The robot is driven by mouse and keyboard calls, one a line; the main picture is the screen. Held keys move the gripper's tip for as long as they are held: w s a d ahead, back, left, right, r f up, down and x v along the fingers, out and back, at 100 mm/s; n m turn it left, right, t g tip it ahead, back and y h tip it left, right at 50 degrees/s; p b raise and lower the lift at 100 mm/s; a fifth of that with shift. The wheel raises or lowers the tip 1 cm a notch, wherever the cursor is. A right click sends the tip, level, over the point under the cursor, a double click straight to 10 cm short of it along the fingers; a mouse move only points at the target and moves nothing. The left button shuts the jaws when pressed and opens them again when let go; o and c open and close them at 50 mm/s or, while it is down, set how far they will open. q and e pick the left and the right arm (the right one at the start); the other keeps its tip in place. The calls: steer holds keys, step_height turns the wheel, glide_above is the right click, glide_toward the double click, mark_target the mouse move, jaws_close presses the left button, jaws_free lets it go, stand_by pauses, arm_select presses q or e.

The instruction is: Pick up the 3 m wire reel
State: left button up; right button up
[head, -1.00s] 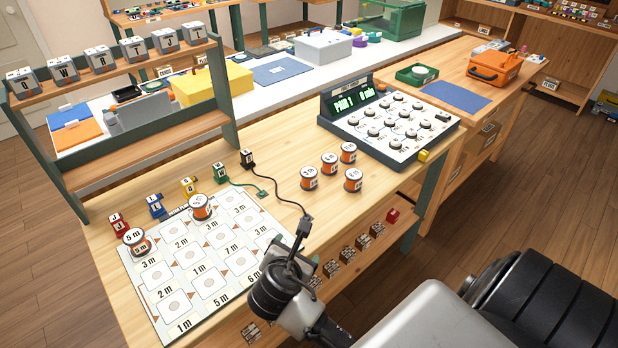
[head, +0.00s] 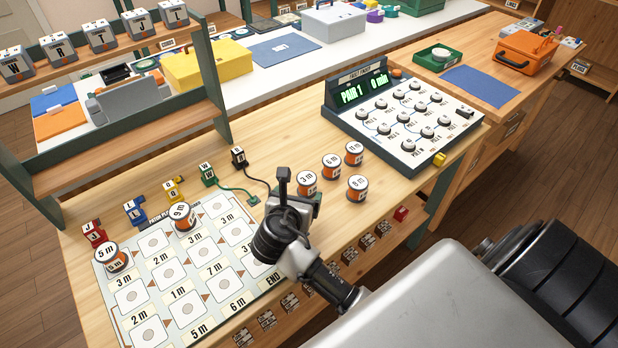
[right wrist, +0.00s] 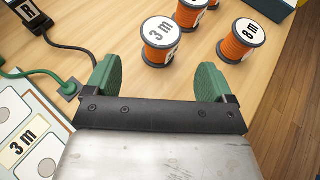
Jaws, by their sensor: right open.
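The 3 m wire reel (head: 306,183) is orange with a white labelled top. It stands upright on the wooden table, the nearest left one of a small group of reels. In the right wrist view the 3 m reel (right wrist: 161,41) lies ahead of my open right gripper (right wrist: 156,82), apart from it and between the lines of its two green fingers. In the head view my right gripper (head: 284,186) is just left of the reel, with nothing visible in it. My left gripper is not in view.
An 8 m reel (head: 357,188), a 6 m reel (head: 332,166) and another reel (head: 354,153) stand close by. A console (head: 405,115) is behind them. A printed board (head: 190,270) with two reels lies left. A black cable (head: 258,184) runs near the gripper.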

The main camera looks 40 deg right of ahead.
mark_target(304, 187)
steer(key=shift+x, duration=0.95)
steer(key=shift+w+d+f, duration=0.1)
steer(key=shift+w+d, duration=0.15)
steer(key=x, duration=0.4)
steer(key=shift+w+d+f, duration=0.1)
steer(key=shift+d+f, duration=0.05)
steer(key=shift+w+d+f, duration=0.2)
steer(key=shift+w+d, duration=0.1)
steer(key=shift+d, duration=0.05)
steer(key=c, duration=1)
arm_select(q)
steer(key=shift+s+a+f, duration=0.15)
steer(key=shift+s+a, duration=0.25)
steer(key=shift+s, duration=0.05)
arm_select(e)
steer(key=shift+c, duration=0.3)
steer(key=shift+r, duration=0.15)
